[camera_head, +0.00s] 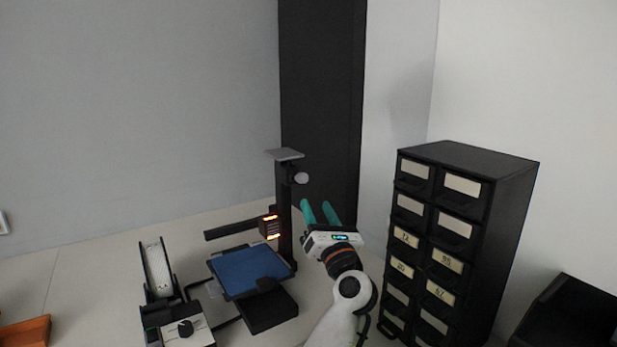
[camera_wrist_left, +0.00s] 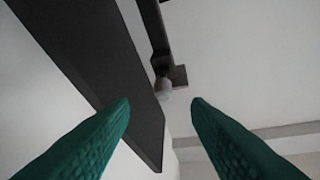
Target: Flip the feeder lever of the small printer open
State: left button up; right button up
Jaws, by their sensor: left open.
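The small printer has a dark upright post (camera_head: 285,215), a blue bed (camera_head: 250,271) and a side arm with a glowing orange display. A pale rounded knob (camera_head: 301,178) sticks out near the post's top, under a grey plate (camera_head: 285,154). A pale knob (camera_wrist_left: 166,85) on a dark bar also shows in the left wrist view, beyond the fingertips. I cannot tell for sure which part is the feeder lever. My left gripper (camera_head: 318,209) is open and empty, teal fingers pointing up, right of the post and below the knob. My right gripper is not in view.
A black drawer cabinet (camera_head: 470,220) stands close on the right. A device with a white channel (camera_head: 158,270) and dark knob is at left. An orange tray (camera_head: 24,333) is at lower left, a black bin (camera_head: 568,315) at lower right. A dark tall panel (camera_head: 322,90) stands behind.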

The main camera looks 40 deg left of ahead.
aim_at(302, 180)
pick_arm(q)
jog(key=p+x, duration=0.2)
jog(key=x, duration=0.7)
jog(key=shift+a+r, duration=0.2)
jog(key=shift+r, duration=0.05)
jog(key=shift+a+r, duration=0.15)
jog(key=shift+a, duration=0.1)
jog(key=shift+w+a, duration=0.2)
jog(key=shift+a, duration=0.05)
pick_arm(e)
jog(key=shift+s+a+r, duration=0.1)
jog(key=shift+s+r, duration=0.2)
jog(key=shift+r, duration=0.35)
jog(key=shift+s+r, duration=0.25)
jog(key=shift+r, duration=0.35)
